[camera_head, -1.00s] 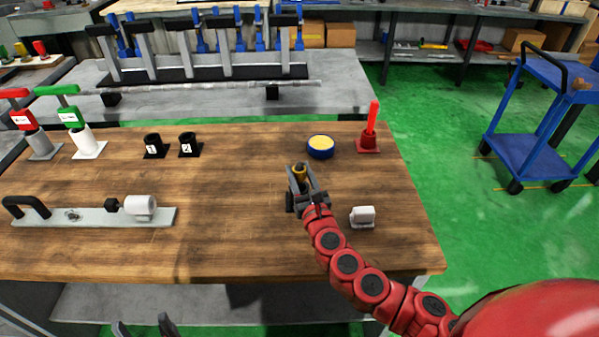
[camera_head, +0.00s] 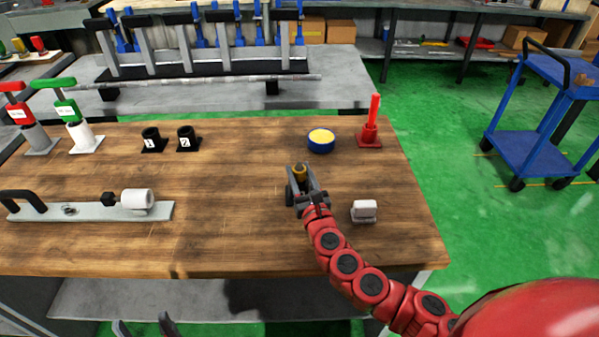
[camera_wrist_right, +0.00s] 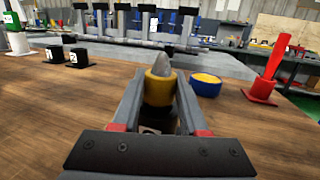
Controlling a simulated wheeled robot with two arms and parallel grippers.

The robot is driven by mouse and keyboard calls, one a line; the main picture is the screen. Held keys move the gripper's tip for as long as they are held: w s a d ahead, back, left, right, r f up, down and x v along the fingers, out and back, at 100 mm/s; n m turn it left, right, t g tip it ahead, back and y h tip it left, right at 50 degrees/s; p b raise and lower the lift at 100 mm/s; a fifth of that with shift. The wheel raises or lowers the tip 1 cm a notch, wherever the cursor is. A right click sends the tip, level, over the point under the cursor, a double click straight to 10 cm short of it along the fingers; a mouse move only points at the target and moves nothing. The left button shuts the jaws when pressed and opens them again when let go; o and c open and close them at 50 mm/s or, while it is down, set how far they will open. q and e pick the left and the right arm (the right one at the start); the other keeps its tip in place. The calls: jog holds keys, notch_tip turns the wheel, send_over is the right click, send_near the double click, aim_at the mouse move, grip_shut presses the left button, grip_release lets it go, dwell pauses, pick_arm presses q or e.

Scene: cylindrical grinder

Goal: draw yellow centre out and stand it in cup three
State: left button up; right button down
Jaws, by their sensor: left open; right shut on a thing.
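My right gripper (camera_head: 302,180) is shut on the yellow centre (camera_wrist_right: 158,88), over the right half of the wooden table. In the wrist view the centre shows a yellow collar with a grey pointed tip upward, between the two fingers. It also shows in the head view (camera_head: 300,170). Its lower end is hidden by the gripper, and I cannot tell whether it touches anything below. Two black cups with white number labels, the left one (camera_head: 151,140) and the right one (camera_head: 187,139), stand at the back left. I cannot make out a third cup. My left gripper (camera_head: 145,329) is open and empty at the bottom edge.
A blue bowl with yellow contents (camera_head: 321,142) and a red stand with a red rod (camera_head: 369,136) are behind my right gripper. A white block (camera_head: 364,211) sits to its right. A metal plate with a black handle (camera_head: 88,212) lies at left. The table's middle is clear.

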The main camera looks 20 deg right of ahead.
jog(key=shift+f, duration=0.15)
jog(key=shift+c, duration=1.8)
grip_release()
jog(key=shift+s, duration=0.1)
jog(key=s, duration=0.3)
jog(key=s+f, duration=0.1)
jog(key=s, duration=0.7)
jog(key=shift+f, duration=0.2)
jog(key=s, duration=0.2)
jog(key=s+p, duration=0.1)
jog(key=s, duration=0.1)
jog(key=s+p, duration=0.1)
jog(key=s, duration=0.1)
jog(key=shift+a+f, duration=0.15)
jog(key=shift+f, duration=0.1)
jog(key=shift+s, duration=0.1)
jog(key=shift+f, duration=0.1)
